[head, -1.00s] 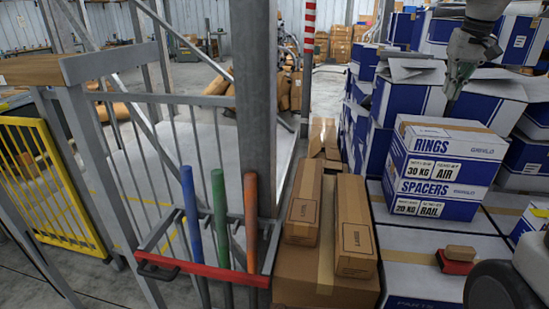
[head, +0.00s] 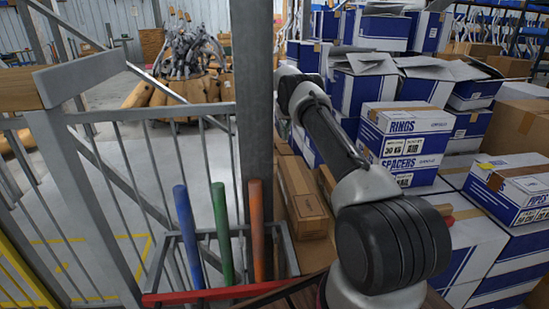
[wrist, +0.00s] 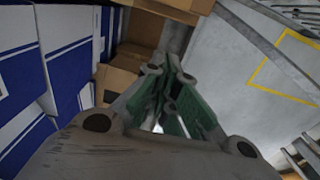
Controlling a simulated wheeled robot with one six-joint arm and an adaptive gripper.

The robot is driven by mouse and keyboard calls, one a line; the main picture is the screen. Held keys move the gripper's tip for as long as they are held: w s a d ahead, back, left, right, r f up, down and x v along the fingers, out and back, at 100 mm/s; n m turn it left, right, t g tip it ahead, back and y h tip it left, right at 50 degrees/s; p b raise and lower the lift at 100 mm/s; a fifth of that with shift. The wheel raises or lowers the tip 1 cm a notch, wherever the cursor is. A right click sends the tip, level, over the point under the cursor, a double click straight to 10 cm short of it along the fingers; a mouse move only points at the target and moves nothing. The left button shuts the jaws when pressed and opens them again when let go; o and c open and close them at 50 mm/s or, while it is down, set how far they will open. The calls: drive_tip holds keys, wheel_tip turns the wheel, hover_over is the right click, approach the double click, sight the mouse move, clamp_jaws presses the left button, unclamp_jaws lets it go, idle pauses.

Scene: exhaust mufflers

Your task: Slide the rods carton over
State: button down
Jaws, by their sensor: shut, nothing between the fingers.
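No carton shows a readable "rods" label, so I cannot tell which is the rods carton. A long brown carton (head: 303,196) with small dark print lies beside the grey post. A second brown carton (head: 327,181) is mostly hidden behind my arm. In the wrist view my gripper (wrist: 171,68) has green-sided fingers drawn together, with nothing held. Brown cartons (wrist: 119,84) show beyond it to the left. In the head view the gripper itself is hidden; my arm reaches away toward the post above the brown cartons.
A grey post (head: 253,110) and railing stand left of the cartons. A red-fronted rack holds blue (head: 188,235), green (head: 221,232) and orange (head: 256,230) handles. White-and-blue cartons marked RINGS (head: 402,126) and SPACERS (head: 402,162) are stacked right of my arm. Open floor (head: 150,200) shows behind the railing.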

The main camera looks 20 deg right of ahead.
drive_tip(key=s+a+f, duration=0.1)
drive_tip(key=s+f, duration=0.3)
drive_tip(key=f, duration=0.5)
drive_tip(key=shift+f, duration=0.2)
idle(0.3)
